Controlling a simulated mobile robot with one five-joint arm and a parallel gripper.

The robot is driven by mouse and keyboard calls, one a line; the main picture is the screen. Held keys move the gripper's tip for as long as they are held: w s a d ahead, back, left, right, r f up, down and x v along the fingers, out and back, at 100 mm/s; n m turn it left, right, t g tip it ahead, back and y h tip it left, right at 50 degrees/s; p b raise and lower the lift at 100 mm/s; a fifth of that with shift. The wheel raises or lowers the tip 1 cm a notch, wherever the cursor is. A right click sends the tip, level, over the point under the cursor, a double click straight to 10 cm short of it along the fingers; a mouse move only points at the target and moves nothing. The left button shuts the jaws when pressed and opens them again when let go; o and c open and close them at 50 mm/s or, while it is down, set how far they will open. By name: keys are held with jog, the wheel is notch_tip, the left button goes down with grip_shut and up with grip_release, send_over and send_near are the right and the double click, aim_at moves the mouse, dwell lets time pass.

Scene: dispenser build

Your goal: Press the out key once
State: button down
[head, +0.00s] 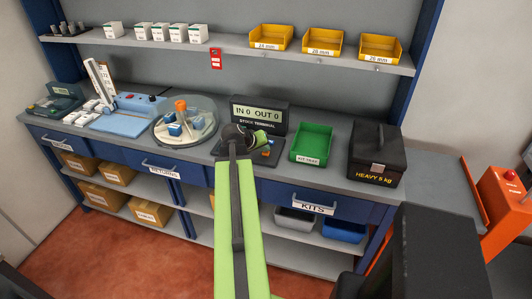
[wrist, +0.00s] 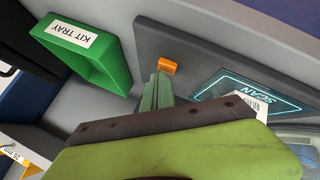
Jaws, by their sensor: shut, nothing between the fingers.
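The stock terminal (head: 259,113) stands on the bench, its screen reading IN 0 OUT 0. My gripper (head: 268,148) is over its base, and my arm hides part of it. In the wrist view an orange key (wrist: 166,66) stands on the dark base plate (wrist: 205,50), just beyond the tips of my gripper (wrist: 158,82). Its small lettering is too blurred to read. The fingers are together and hold nothing. Whether the tips touch the key I cannot tell. A lit SCAN panel (wrist: 232,88) is to the right, with a white label partly behind my gripper.
A green kit tray (head: 311,143) sits right of the terminal; it also shows in the wrist view (wrist: 82,58). A black heavy case (head: 377,152) stands farther right. A round turntable (head: 203,134) is to the left. A shelf with yellow bins (head: 271,38) runs above.

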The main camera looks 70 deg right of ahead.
aim_at(264, 154)
jog(key=shift+f, duration=0.2)
dwell(0.4)
jog(key=shift+r+p, duration=0.75)
jog(key=shift+r, duration=0.15)
notch_tip(264, 154, up, 5)
jog(key=p, duration=0.5)
jog(key=shift+r, duration=0.1)
jog(key=shift+w, duration=0.1)
